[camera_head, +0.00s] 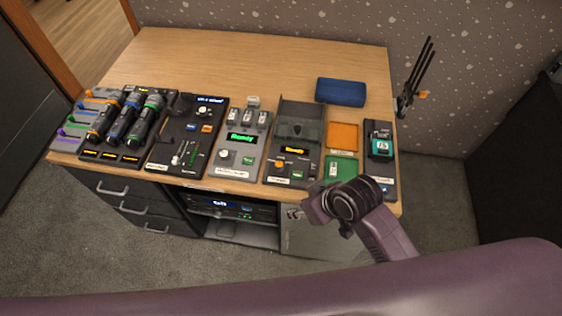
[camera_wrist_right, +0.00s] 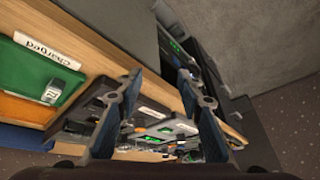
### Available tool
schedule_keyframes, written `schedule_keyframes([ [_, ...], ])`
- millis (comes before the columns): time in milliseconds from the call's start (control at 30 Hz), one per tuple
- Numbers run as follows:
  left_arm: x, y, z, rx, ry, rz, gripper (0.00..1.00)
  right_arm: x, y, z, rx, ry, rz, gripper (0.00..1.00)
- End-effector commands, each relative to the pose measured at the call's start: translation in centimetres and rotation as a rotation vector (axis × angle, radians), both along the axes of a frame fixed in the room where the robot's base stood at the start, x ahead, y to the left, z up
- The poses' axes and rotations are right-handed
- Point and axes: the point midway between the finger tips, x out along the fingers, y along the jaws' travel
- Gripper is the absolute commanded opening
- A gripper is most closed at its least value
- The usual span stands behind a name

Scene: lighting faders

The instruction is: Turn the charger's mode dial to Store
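A black unit (camera_head: 293,150) with an empty upright bay, an orange-lit display (camera_head: 294,150), an orange dial (camera_head: 279,164) and a green button (camera_head: 298,174) stands by the colored trays; it looks like the charger. The dial's labels and setting are too small to read. Left of it is a grey unit (camera_head: 250,138) with a green "Ready" display and a white knob (camera_head: 224,153). My right gripper (camera_head: 345,203) is at the table's front edge, right of the black unit and apart from it. In the wrist view its fingers (camera_wrist_right: 158,80) are spread and empty. My left gripper is out of view.
An orange tray (camera_head: 343,137) and a green tray (camera_head: 340,169) lie right of the black unit; a unit with a teal block (camera_head: 380,148) is beyond. A blue case (camera_head: 341,92) lies behind. The table's back (camera_head: 230,60) is clear.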

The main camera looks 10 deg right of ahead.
Motion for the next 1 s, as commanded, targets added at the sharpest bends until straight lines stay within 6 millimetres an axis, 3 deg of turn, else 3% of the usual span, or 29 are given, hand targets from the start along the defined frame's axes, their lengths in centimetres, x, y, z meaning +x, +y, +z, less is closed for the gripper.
schedule_keyframes([
  [200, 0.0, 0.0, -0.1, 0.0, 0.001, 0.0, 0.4, 4.0, 3.5, 2.9, 0.017, -0.052, 0.19, 0.34],
  [367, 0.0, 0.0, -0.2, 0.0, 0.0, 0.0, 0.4, 6.8, 4.8, 5.1, -0.008, -0.064, 0.347, 0.34],
  [600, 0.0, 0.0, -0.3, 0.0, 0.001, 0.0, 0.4, 10.2, 2.8, 7.8, -0.085, -0.034, 0.48, 0.34],
  [767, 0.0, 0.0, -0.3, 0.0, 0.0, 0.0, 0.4, 11.4, 1.4, 9.0, -0.113, -0.014, 0.501, 0.34],
  [1000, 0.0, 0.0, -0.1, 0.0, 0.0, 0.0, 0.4, 11.8, 1.5, 8.0, -0.117, -0.003, 0.506, 0.34],
])
